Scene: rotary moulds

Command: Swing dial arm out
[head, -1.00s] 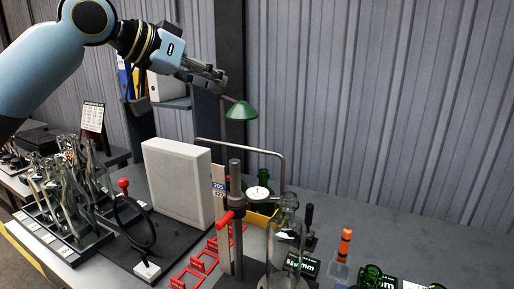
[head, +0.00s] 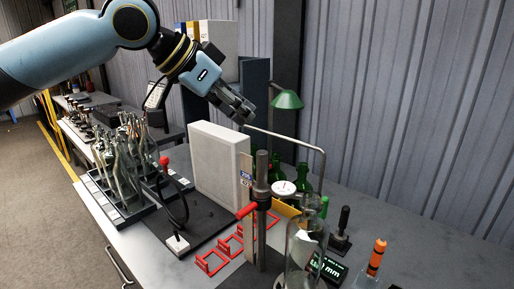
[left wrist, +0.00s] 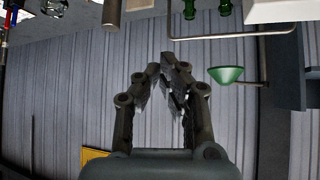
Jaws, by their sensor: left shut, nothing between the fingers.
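A white round dial (head: 283,188) sits beside a dark upright post (head: 261,215) with a red handle (head: 246,210). A thin grey bent rod (head: 290,137) runs above the dial and turns down at its right end; it also shows in the left wrist view (left wrist: 232,36). How the dial and rod join is hard to tell. My left gripper (head: 243,109) is shut and empty, in the air above the white block and near the rod's left end. Its fingers also show in the left wrist view (left wrist: 172,72). My right gripper is not in view.
A green lamp (head: 287,100) stands close to the right of my gripper. A large white block (head: 219,165) is below it. Clear bottles fill a rack (head: 108,205) at left. Red stands (head: 212,262) line the bench.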

